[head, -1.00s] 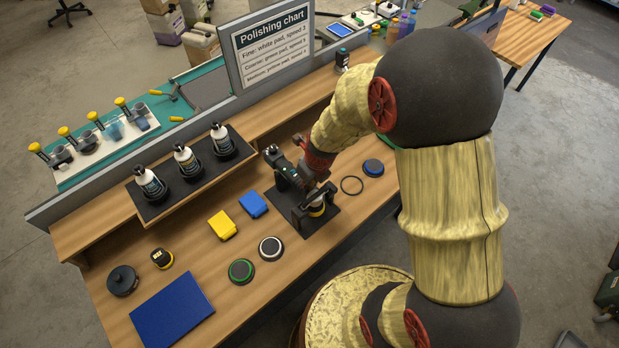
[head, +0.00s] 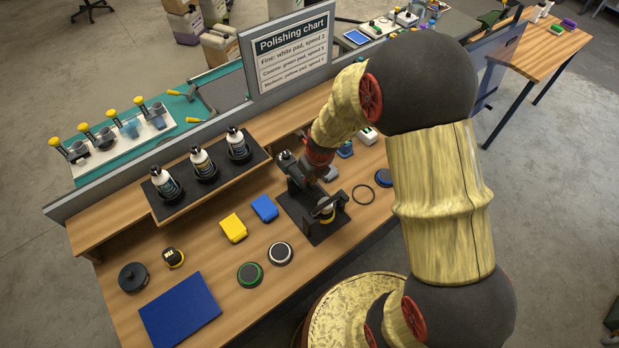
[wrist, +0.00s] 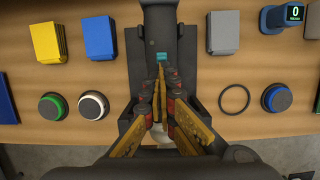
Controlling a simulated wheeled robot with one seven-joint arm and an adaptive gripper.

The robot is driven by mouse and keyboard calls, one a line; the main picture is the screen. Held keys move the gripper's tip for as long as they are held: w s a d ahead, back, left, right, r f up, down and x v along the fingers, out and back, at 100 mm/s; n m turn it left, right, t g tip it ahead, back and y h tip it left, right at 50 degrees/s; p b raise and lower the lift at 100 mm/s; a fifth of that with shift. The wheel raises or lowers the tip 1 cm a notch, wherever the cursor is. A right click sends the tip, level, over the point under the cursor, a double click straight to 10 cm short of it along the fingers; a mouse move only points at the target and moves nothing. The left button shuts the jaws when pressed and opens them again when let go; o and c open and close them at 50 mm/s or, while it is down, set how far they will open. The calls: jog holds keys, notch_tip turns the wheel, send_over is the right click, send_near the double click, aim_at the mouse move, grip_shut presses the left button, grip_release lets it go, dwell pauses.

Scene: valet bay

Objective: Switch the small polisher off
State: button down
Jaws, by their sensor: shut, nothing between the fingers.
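The small polisher (wrist: 160,22) is a dark tool lying in a black stand (head: 300,222) on the wooden bench. A small teal patch (wrist: 161,57) shows on its upper side in the wrist view. My gripper (wrist: 159,70) is shut and empty, its yellow-and-black fingers together over the polisher's body, with the tips just below the teal patch. I cannot tell whether the tips touch it. The fingers hide part of the polisher's front. In the head view my wrist and arm cover part of the polisher, and the fingers are hard to make out.
Left of the stand are a yellow block (wrist: 48,42), a blue block (wrist: 99,38), a green-rimmed pad (wrist: 52,107) and a white-rimmed pad (wrist: 93,105). Right are a grey block (wrist: 223,33), a black ring (wrist: 234,99) and a blue-rimmed pad (wrist: 277,97). Bottles (head: 201,162) stand on a shelf behind.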

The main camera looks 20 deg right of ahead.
jog(key=shift+w+r, duration=0.1)
jog(key=shift+w, duration=0.3)
jog(key=shift+a, duration=0.1)
jog(key=shift+r, duration=0.1)
jog(key=shift+w+r, duration=0.1)
jog(key=shift+r, duration=0.2)
jog(key=s+v, duration=0.1)
jog(key=v, duration=1)
